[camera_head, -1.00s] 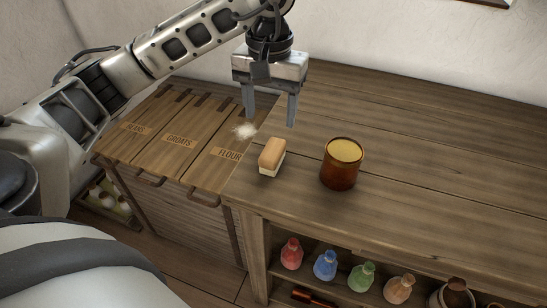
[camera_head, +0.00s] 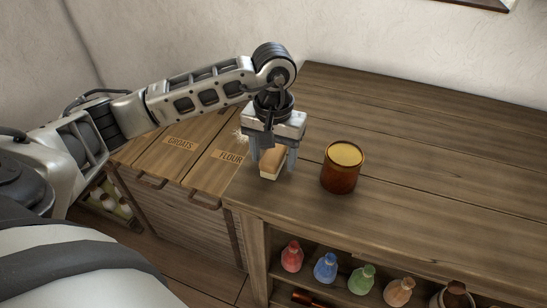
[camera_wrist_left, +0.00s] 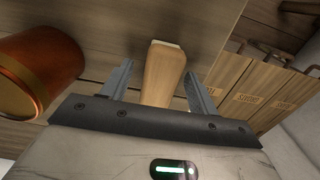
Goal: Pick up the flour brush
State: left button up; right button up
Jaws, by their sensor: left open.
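The flour brush (camera_head: 270,164) has a light wooden block handle and pale bristles underneath. It stands on the wooden counter near its left front corner. My left gripper (camera_head: 273,158) points down over the brush, open, with its fingers on either side of it. In the left wrist view the brush handle (camera_wrist_left: 163,72) lies between the two fingertips (camera_wrist_left: 157,80), with gaps visible on both sides. The bristles are mostly hidden there. My right gripper is not in view.
An amber jar (camera_head: 340,172) with yellowish contents stands close to the right of the brush. Bins labelled groats and flour (camera_head: 222,165) adjoin the counter at left. A shelf below holds several coloured bottles (camera_head: 325,268). The counter (camera_head: 430,150) is clear at right and back.

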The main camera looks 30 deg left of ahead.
aim_at(274, 151)
pick_arm(q)
jog(key=c, duration=1.1)
jog(key=shift+r, duration=0.15)
jog(key=shift+r, duration=0.25)
notch_tip(274, 151, up, 3)
jog(key=shift+w+f+b, duration=0.1)
jog(key=shift+f+b, duration=0.1)
jog(key=shift+b, duration=0.1)
jog(key=s+d+r, duration=0.2)
jog(key=d+r, duration=0.1)
jog(key=d, duration=0.1)
jog(key=s+d+r, duration=0.2)
jog(key=d+r, duration=0.1)
jog(key=d, duration=0.1)
jog(key=s+d+r, duration=0.2)
jog(key=d+r, duration=0.1)
jog(key=d, duration=0.1)
jog(key=shift+s+d+r, duration=0.2)
jog(key=shift+s+r, duration=0.15)
jog(key=shift+o, duration=0.7)
